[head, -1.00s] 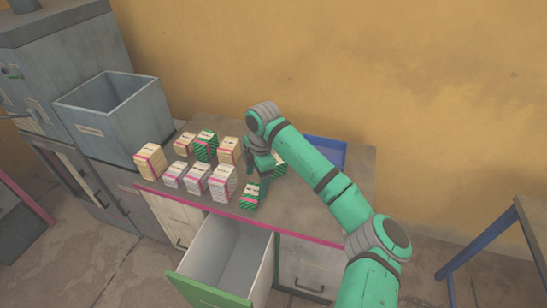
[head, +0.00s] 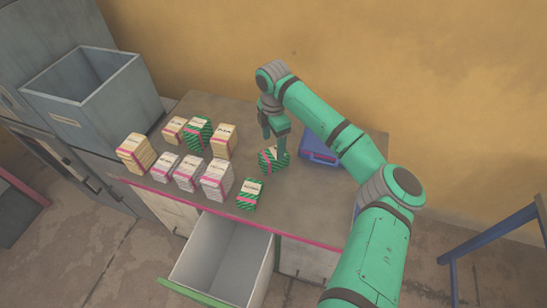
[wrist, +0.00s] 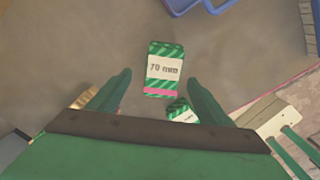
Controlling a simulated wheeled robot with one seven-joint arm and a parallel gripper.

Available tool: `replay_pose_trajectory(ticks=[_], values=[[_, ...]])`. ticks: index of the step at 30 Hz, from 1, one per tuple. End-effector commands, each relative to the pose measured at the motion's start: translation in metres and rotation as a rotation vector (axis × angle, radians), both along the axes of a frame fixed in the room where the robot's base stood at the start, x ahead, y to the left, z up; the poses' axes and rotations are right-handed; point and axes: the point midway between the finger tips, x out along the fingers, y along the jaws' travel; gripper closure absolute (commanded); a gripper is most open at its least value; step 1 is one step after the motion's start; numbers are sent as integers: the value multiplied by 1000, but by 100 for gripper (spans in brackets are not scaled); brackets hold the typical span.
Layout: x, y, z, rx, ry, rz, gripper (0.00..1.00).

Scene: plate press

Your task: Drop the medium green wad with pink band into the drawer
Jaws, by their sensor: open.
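Three green striped wads with pink bands stand on the table. One (head: 272,160) is at the right, near the blue tray, and reads "70 mm" in the wrist view (wrist: 163,68). Another (head: 250,193) is at the front edge above the drawer, partly hidden in the wrist view (wrist: 182,112). The third (head: 198,133) is at the back left. Which is the medium one is not certain. My gripper (head: 274,138) is open and empty over the "70 mm" wad, which shows between and beyond the fingers (wrist: 161,82). The open drawer (head: 185,293) looks empty.
Several cream wads (head: 134,153) and white wads (head: 215,180) with pink bands stand to the left. A blue tray (head: 320,150) lies behind at the right. A large grey bin (head: 95,95) stands at the far left. Bare tabletop is right of the front green wad.

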Motion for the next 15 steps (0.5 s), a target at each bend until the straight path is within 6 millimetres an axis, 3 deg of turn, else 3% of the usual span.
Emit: replay_pose_trajectory(ticks=[7,15], values=[[-1,1,-16,-1,0,2,28],[-5,-1,-52,-1,0,4,28]])
